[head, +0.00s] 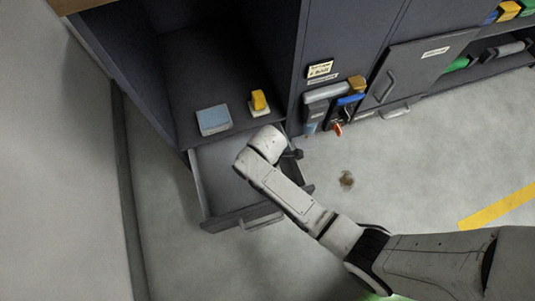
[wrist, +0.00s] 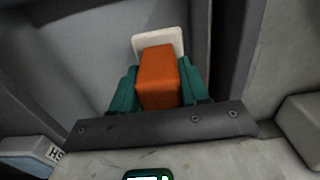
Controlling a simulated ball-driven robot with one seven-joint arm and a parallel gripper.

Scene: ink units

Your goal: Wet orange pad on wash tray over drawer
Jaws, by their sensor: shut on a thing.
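In the wrist view my gripper (wrist: 158,84) has its teal fingers shut on the orange block of the orange pad (wrist: 157,68). A pale flat plate (wrist: 172,36) shows at the block's far end. In the head view the fingers and the orange pad are hidden behind my arm's end, above the open drawer (head: 212,180). A blue-topped tray (head: 213,120), probably the wash tray, sits on the cabinet floor above the drawer, left of and behind my arm's end. It also shows at the lower left of the wrist view (wrist: 28,146), with a partly cut label.
A yellow block on a pale base (head: 259,102) stands right of the tray. Cabinet walls enclose both on the left and right. Grey and blue handled tools (head: 345,99) hang on the cabinet front.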

